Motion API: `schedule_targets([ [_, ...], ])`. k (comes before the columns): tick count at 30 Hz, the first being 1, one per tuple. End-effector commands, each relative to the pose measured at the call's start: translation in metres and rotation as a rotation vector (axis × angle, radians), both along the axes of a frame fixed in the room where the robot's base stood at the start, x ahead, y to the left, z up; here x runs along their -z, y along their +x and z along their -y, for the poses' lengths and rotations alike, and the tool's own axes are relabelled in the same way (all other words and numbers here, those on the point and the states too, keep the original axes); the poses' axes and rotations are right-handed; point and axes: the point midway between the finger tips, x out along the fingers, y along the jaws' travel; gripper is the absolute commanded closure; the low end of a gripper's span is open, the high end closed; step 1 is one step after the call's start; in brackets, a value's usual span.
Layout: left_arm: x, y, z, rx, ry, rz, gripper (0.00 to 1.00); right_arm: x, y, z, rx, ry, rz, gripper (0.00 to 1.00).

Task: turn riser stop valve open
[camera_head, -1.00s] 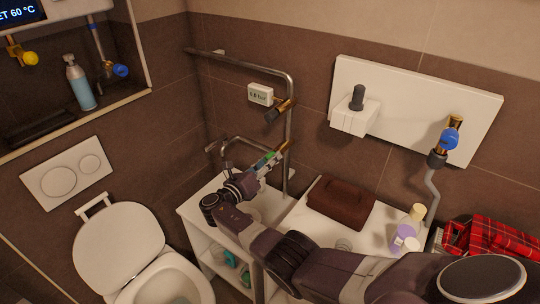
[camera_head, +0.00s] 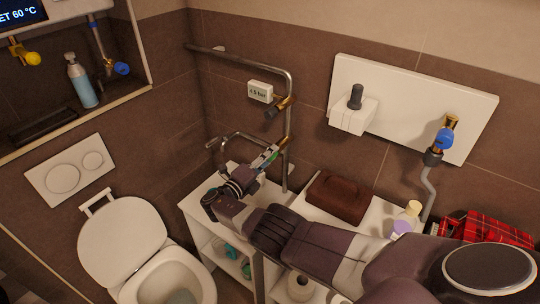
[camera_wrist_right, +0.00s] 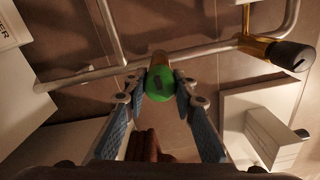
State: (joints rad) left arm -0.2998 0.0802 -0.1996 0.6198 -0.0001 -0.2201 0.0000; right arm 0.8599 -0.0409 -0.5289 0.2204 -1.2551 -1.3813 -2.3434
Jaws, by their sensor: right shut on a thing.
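The riser pipe (camera_head: 289,120) is a bent steel tube against the tiled wall. In the wrist view a round green knob (camera_wrist_right: 158,86) with a dark mark sits against the pipe. I take it for the riser stop valve's handle. My right gripper (camera_head: 270,155) is shut on it, with one blue-padded finger on each side, and it also shows in the wrist view (camera_wrist_right: 160,92). In the head view the fingers largely hide the knob; brass (camera_head: 282,145) shows just beyond them. My left gripper is not in view.
A pressure display (camera_head: 260,91) and a black-handled brass fitting (camera_head: 275,108) sit above my gripper. A toilet (camera_head: 122,240) stands at left; a blue-handled valve (camera_head: 444,139) is at right.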

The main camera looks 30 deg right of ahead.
Motion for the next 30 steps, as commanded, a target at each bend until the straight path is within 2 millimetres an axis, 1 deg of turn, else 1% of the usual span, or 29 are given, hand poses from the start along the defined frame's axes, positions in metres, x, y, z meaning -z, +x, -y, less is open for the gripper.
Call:
schedule_targets([
  [17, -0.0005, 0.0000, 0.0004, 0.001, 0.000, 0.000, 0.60, 0.0010, 0.0005, -0.0018, -0.004, -0.009, -0.030, 0.99],
  [18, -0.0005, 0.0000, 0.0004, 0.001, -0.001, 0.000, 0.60, 0.0010, 0.0005, -0.0018, -0.004, -0.009, -0.030, 0.72],
  [22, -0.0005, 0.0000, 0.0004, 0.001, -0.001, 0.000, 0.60, 0.0009, 0.0004, -0.0016, -0.003, -0.009, -0.029, 0.57],
  [30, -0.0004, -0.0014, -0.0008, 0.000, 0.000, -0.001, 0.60, 0.0004, 0.0002, -0.0008, -0.001, -0.010, -0.027, 0.57],
])
